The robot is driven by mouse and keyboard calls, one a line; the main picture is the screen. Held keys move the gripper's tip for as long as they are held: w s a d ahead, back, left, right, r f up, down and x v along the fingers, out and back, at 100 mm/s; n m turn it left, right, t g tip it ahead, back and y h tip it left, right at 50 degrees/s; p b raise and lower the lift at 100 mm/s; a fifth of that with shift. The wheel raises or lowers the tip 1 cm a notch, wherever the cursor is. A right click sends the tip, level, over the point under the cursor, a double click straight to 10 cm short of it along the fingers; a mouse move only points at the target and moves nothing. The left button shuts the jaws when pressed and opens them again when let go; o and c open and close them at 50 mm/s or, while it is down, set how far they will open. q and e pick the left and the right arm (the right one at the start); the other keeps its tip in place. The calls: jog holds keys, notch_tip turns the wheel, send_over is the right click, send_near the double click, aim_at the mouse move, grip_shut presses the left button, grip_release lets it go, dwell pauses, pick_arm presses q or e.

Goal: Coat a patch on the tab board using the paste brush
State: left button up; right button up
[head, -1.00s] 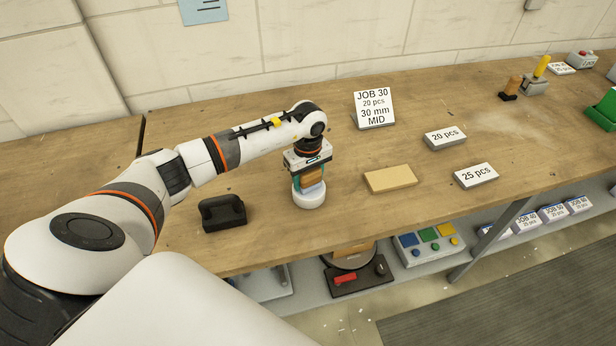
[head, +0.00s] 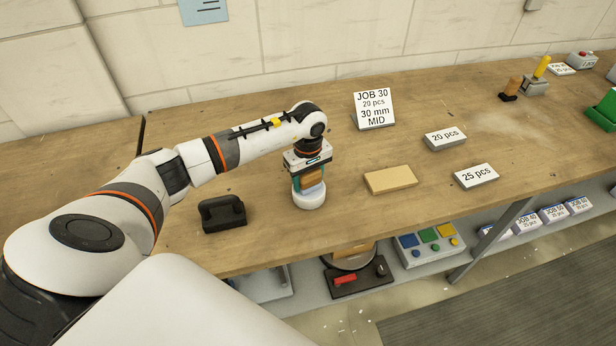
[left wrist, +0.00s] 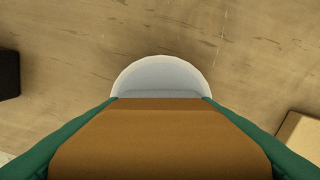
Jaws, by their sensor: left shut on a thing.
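My left gripper (head: 311,177) points straight down and is shut on the brown wooden handle of the paste brush (left wrist: 160,135). Its green fingers flank the handle in the left wrist view. The brush is upright at a round white paste pot (head: 309,199). The pot's pale rim and grey-blue inside also show in the left wrist view (left wrist: 160,76). The brush's lower end is hidden by the handle and pot. A flat tan block, which looks like the tab board (head: 390,179), lies on the bench to the right of the pot, apart from it. My right gripper is not in view.
A black handled block (head: 222,214) stands left of the pot. A JOB 30 sign (head: 374,108) stands behind the board. Cards reading 20 pcs (head: 445,138) and 25 pcs (head: 476,176) lie to its right. The bench (head: 350,215) between pot and board is clear.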

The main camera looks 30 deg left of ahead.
pick_arm(q)
jog(key=shift+r+p, duration=1.6)
jog(key=shift+r, duration=1.9)
